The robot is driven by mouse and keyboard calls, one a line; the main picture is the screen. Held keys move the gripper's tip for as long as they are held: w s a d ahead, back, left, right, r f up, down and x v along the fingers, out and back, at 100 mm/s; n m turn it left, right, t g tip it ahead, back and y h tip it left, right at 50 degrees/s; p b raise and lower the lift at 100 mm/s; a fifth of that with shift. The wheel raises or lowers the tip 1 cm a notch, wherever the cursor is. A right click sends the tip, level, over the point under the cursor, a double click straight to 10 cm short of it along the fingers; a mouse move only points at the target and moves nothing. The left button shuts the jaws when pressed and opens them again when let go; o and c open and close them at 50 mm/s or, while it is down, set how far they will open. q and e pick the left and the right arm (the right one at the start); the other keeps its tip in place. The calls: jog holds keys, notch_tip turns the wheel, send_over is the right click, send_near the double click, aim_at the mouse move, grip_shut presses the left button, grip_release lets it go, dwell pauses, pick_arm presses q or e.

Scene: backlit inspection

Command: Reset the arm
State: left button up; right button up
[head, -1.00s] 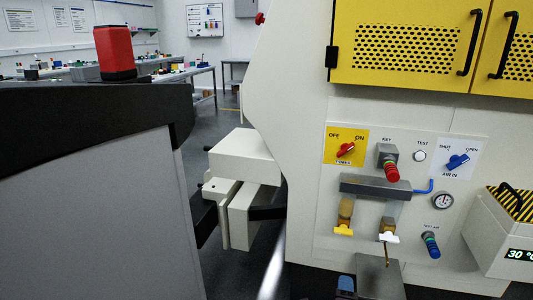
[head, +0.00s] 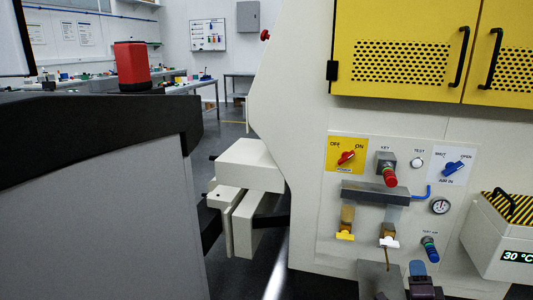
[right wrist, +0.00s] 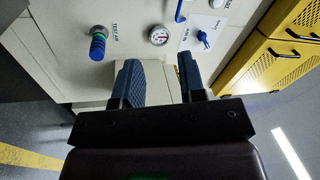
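My right gripper (head: 419,272) is at the bottom of the head view, below the machine's control panel (head: 330,215). Its blue fingertips point up, near the blue-ringed test air fitting (head: 430,248). In the right wrist view, the two blue fingers of the right gripper (right wrist: 158,70) stand apart with nothing held between them. The panel carries a red OFF/ON switch (head: 346,157), a red key knob (head: 389,175), a blue air switch (head: 454,168) and a gauge (head: 440,206). My left gripper is not in view.
A pale box (head: 500,240) reading 30 °C stands right of the panel. Yellow perforated doors (head: 405,45) are above it. A pale block (head: 250,165) juts out at the machine's left.

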jog(key=w+d+r+n+t, duration=0.1)
jog(key=d+r+n, duration=0.2)
jog(key=d+r, duration=0.7)
jog(key=s+a+f+n+g+y, duration=0.3)
jog(key=s+a+f+n, duration=0.25)
jog(key=s, duration=0.65)
jog(key=s+a+f+n+g+y, duration=0.3)
jog(key=s+a+f+n, duration=0.3)
jog(key=s, duration=0.7)
jog(key=s+a+f+n+g+y, duration=0.35)
jog(key=s+f+n, duration=0.35)
jog(key=s, duration=0.5)
jog(key=shift+s+a+r+h, duration=1.35)
jog(key=shift+s+a+r, duration=0.55)
jog(key=shift+s+a, duration=3.3)
pick_arm(q)
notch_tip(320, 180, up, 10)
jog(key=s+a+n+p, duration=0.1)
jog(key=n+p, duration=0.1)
jog(key=p, duration=1.4)
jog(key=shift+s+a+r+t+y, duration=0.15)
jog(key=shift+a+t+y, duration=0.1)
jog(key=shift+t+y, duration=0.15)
pick_arm(e)
notch_tip(320, 180, up, 10)
jog(key=s+d+m, duration=0.2)
jog(key=m, duration=0.1)
jog(key=shift+s+d+r+h, duration=0.2)
jog(key=shift+s+d+h, duration=0.05)
jog(key=shift+d+h, duration=0.15)
